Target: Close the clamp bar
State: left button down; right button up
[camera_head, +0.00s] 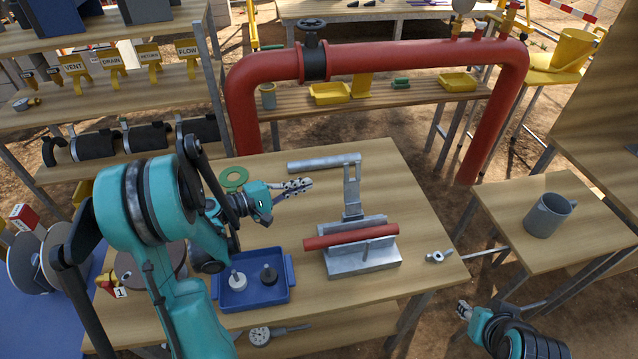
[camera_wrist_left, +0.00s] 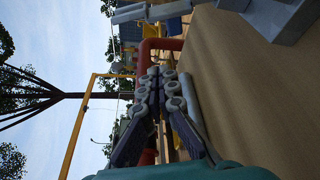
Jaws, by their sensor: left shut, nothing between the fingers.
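The grey clamp stands on the wooden table, its base (camera_head: 362,264) holding a red pipe (camera_head: 345,237) that lies across it. The clamp bar (camera_head: 325,163) is raised: its upright link (camera_head: 352,192) rises behind the pipe and the bar points left from the top. My left gripper (camera_head: 308,184) is shut and empty, left of the upright link and below the bar's free end in the picture, apart from both. The left wrist view shows its closed fingers (camera_wrist_left: 163,76), with grey clamp parts (camera_wrist_left: 275,14) at the top right. My right gripper (camera_head: 464,310) is low at the right, beyond the table; its opening is unclear.
A blue tray (camera_head: 224,299) with two small knobbed pieces sits left of the clamp. A green ring (camera_head: 234,178) lies behind my left arm. A wing nut (camera_head: 437,257) lies near the right edge. A red pipe frame (camera_head: 420,56) stands behind the table.

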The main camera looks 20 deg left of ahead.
aim_at(350, 185)
pick_arm(q)
jog(key=w+d+b, duration=0.2)
jog(key=w+d, duration=0.2)
jog(key=d, duration=0.4)
jog(key=shift+r, duration=0.15)
jog(key=shift+w, duration=0.15)
